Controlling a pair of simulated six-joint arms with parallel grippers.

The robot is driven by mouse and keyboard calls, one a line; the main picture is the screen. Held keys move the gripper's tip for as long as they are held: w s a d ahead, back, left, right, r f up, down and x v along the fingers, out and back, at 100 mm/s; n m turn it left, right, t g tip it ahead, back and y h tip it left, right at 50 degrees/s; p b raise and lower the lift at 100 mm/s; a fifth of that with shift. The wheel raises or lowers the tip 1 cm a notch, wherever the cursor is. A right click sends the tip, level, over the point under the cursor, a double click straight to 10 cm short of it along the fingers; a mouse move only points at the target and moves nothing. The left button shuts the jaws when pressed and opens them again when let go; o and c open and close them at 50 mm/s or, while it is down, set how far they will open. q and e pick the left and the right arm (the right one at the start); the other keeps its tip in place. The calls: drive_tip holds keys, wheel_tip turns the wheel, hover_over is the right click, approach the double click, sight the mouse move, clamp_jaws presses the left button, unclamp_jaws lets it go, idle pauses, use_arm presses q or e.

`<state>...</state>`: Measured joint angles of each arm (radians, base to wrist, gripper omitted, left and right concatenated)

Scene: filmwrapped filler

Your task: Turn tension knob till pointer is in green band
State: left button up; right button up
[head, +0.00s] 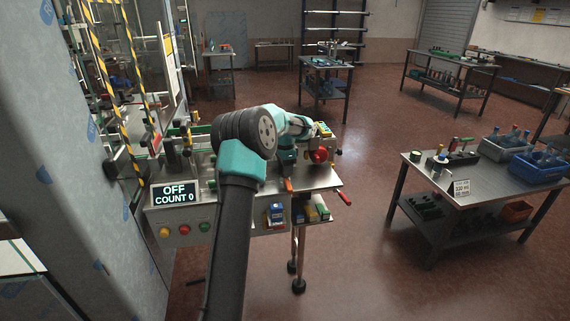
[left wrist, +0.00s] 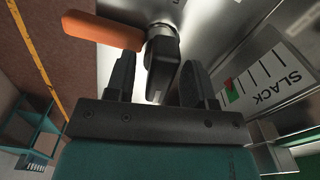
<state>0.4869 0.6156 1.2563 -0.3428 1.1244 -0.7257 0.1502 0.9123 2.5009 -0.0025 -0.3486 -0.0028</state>
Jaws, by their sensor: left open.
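My left gripper (head: 287,172) is over the front of the machine panel in the head view. In the left wrist view my left gripper (left wrist: 160,84) is open, with its two dark fingers apart. A black knob-like part (left wrist: 161,60) on a metal shaft shows between and just beyond the fingertips; I cannot tell if they touch it. An orange handle (left wrist: 103,32) sticks out to its left. A small red mark lies beside the green; the pointer is unclear.
The display (head: 174,194) reads OFF, COUNT 0. Several coloured buttons (head: 184,229) sit below it. A red knob (head: 319,155) and a red-handled lever (head: 344,197) are right of my arm. A side table (head: 455,203) stands beyond open floor.

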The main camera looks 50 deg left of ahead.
use_arm(q)
wheel_tip(320, 180, up, 18)
drive_tip(key=shift+f, duration=0.25)
idle(0.4)
drive_tip(key=shift+f, duration=0.1)
